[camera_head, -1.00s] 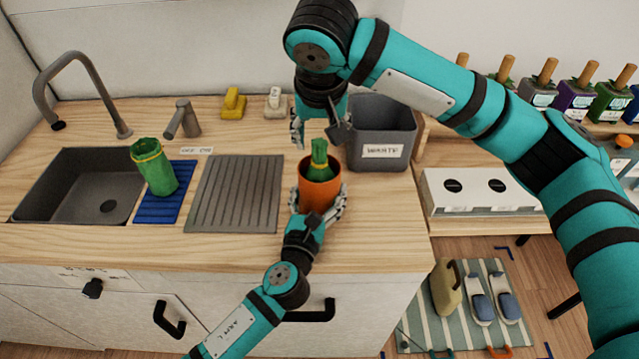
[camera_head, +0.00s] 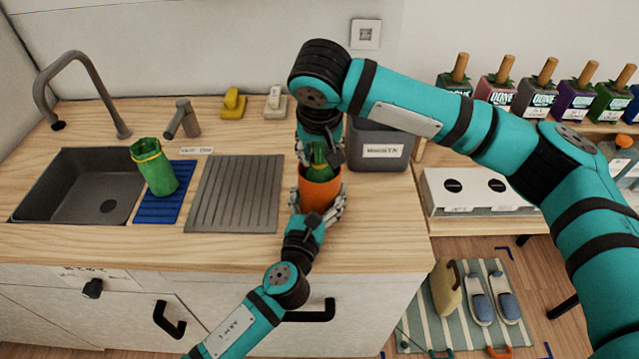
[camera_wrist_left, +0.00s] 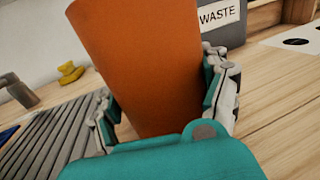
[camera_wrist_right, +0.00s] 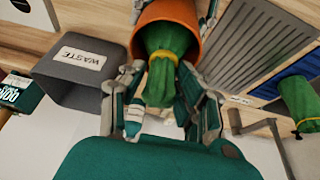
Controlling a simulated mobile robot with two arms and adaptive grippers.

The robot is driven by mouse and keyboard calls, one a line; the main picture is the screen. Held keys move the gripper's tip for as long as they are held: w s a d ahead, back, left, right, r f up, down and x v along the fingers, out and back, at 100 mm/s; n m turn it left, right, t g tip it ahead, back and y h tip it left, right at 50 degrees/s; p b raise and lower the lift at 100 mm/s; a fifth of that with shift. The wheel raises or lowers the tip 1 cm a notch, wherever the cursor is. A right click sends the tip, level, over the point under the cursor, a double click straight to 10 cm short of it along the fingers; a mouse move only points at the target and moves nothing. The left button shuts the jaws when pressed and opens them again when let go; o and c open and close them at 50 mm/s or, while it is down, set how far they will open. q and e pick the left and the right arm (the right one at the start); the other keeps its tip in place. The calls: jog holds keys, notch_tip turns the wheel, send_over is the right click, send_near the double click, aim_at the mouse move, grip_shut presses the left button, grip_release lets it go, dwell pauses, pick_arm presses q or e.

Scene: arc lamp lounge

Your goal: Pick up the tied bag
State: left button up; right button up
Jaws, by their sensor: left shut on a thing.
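A green tied bag (camera_head: 319,171) with a yellow tie stands in an orange cup (camera_head: 320,190) on the counter; its top pokes out of the cup in the right wrist view (camera_wrist_right: 168,72). My left gripper (camera_head: 318,202) is shut around the cup's sides, as the left wrist view of the cup (camera_wrist_left: 145,65) also shows. My right gripper (camera_head: 320,156) points down over the cup. Its fingers (camera_wrist_right: 163,112) are apart on either side of the bag's top. The bag's lower part is hidden inside the cup.
Another green bag (camera_head: 155,168) with a yellow band stands on a blue mat (camera_head: 160,209) beside the sink (camera_head: 75,185). A ribbed grey drainer (camera_head: 236,195) lies left of the cup. A grey waste bin (camera_head: 380,150) stands close behind right. Bare counter lies right of the cup.

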grip_shut()
jog(key=shift+r, duration=0.15)
notch_tip(320, 180, up, 10)
jog(key=shift+f, duration=0.1)
dwell(0.4)
pick_arm(q)
jog(key=o, duration=1.4)
